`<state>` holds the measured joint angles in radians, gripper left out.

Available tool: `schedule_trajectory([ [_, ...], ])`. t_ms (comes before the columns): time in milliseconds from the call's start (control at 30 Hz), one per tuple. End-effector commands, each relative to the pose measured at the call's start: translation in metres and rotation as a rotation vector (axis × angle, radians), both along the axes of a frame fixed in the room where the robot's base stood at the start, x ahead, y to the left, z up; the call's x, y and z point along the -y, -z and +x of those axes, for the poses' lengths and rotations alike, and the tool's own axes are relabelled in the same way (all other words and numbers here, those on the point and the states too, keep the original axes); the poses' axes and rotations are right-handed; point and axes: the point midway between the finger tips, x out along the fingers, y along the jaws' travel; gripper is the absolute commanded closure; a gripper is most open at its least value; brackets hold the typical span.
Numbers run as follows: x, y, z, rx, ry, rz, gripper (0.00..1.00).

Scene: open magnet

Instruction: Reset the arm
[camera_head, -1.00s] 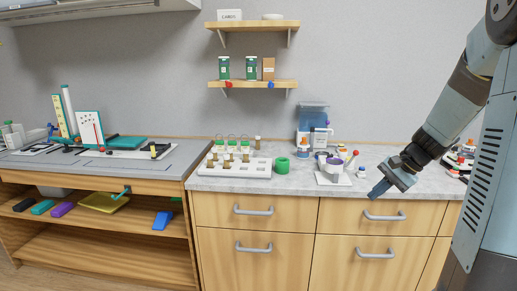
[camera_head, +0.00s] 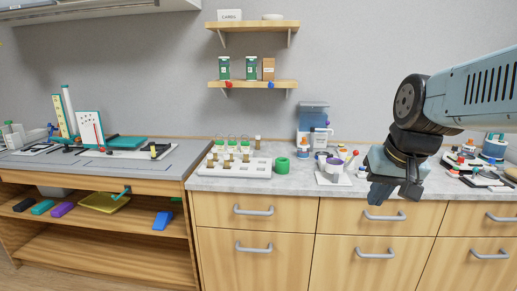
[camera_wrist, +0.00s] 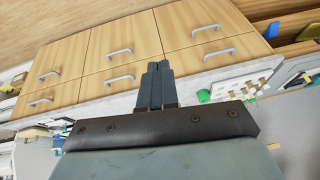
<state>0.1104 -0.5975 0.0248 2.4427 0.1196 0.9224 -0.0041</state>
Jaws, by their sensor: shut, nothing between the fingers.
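My gripper (camera_head: 394,195) is in front of the right part of the counter in the head view, near the top drawers and apart from them. Its fingers point down. In the wrist view my gripper (camera_wrist: 157,68) shows its two dark fingers pressed together with nothing between them.
The counter (camera_head: 300,184) holds a white rack (camera_head: 236,170) with vials, a green cylinder (camera_head: 282,165) and a white holder (camera_head: 333,177) left of my gripper. Wooden drawers (camera_head: 255,222) are below. Shelves (camera_head: 253,84) hang on the wall. The space before the drawers is clear.

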Motion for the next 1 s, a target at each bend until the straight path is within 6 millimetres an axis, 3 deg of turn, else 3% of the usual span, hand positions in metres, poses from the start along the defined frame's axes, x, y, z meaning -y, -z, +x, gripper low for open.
schedule_trajectory([
  [100, -0.002, -0.006, -0.019, 0.055, -0.056, -0.050, 1.00],
  [300, -0.003, -0.009, -0.035, 0.105, -0.105, -0.098, 1.00],
  [1000, -0.002, -0.009, -0.037, 0.113, -0.112, -0.107, 1.00],
])
